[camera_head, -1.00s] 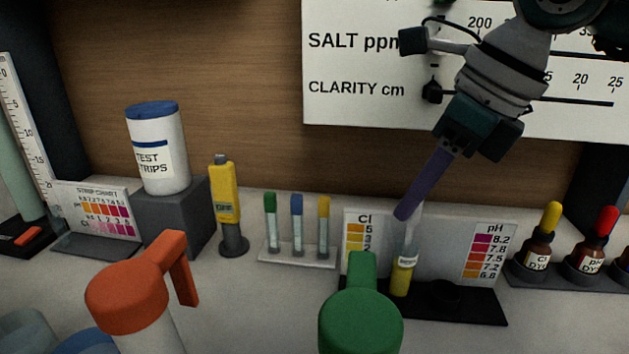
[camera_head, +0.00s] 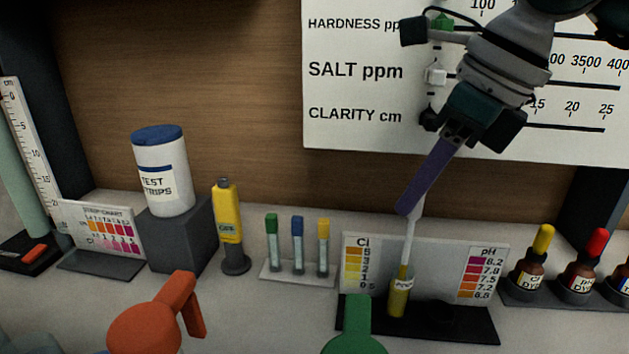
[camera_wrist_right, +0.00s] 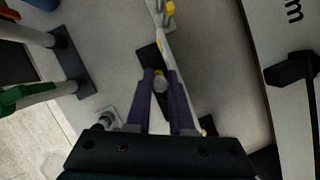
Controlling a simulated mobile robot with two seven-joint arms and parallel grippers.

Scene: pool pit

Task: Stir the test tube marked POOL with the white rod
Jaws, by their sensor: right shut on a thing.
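My right gripper (camera_head: 405,211) comes down from the upper right, its purple fingers shut on the white rod (camera_head: 410,232). The rod hangs nearly upright below the fingers, and its lower end meets the mouth of the test tube. How deep it reaches inside is hard to tell. The test tube (camera_head: 398,301) holds yellow liquid, has a small white label too small to read surely, and stands upright in the black-based comparator stand. In the right wrist view the two purple fingers (camera_wrist_right: 160,80) are close together around a pale round end. My left gripper is not in view.
Chlorine and pH colour charts (camera_head: 482,274) flank the tube. A rack with several capped tubes (camera_head: 297,271) stands to its left. Dropper bottles (camera_head: 531,272) stand right. A scale board (camera_head: 350,95) hangs behind.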

